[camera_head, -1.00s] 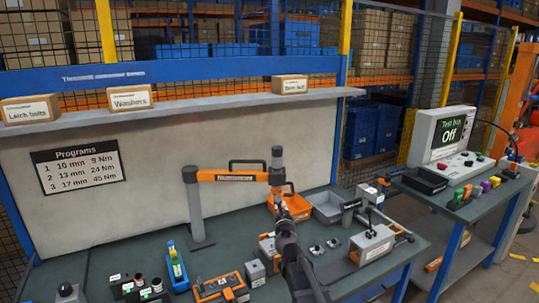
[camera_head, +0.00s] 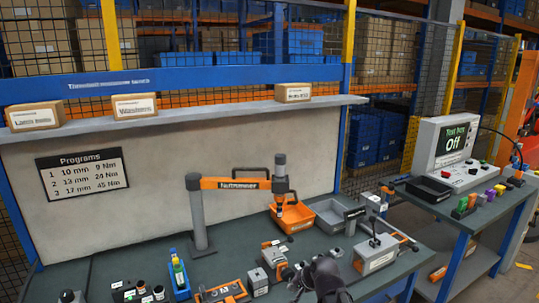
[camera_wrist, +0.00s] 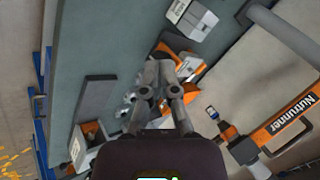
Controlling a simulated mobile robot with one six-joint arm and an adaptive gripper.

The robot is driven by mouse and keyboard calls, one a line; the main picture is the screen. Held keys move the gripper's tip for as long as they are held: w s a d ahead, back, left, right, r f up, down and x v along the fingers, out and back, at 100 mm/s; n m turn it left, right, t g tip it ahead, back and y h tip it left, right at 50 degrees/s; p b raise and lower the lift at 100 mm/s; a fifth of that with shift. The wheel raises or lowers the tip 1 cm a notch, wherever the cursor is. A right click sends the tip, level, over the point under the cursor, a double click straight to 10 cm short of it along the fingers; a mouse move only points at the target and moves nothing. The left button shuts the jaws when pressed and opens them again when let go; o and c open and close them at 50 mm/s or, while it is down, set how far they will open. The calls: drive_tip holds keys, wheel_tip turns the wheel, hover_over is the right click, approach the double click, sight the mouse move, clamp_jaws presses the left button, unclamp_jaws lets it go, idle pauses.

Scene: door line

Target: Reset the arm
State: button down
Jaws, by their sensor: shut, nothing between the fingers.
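My gripper (camera_wrist: 160,68) shows in the wrist view with its two fingers drawn together and nothing between them. It is above the bench, over an area with orange and grey parts. In the head view the dark end of my arm (camera_head: 326,277) stands at the bottom, in front of the bench's parts; its fingers cannot be made out there.
The orange nutrunner arm (camera_head: 236,184) spans the bench on a grey post; it also shows in the wrist view (camera_wrist: 290,128). An orange bin (camera_head: 296,221) and grey tray (camera_head: 331,214) lie behind.

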drive_tip(key=s+d+f+n+g+h, duration=0.3)
drive_tip(key=s+d+n+g+h, duration=0.1)
drive_tip(key=s+d, duration=0.5)
drive_tip(key=s+n+g, duration=0.1)
drive_tip(key=s, duration=0.1)
drive_tip(key=shift+s+d+f+g+h, duration=0.25)
drive_tip(key=shift+s+d+g+h, duration=0.05)
drive_tip(key=shift+s+d, duration=0.1)
drive_tip(key=shift+a, duration=0.1)
idle(0.3)
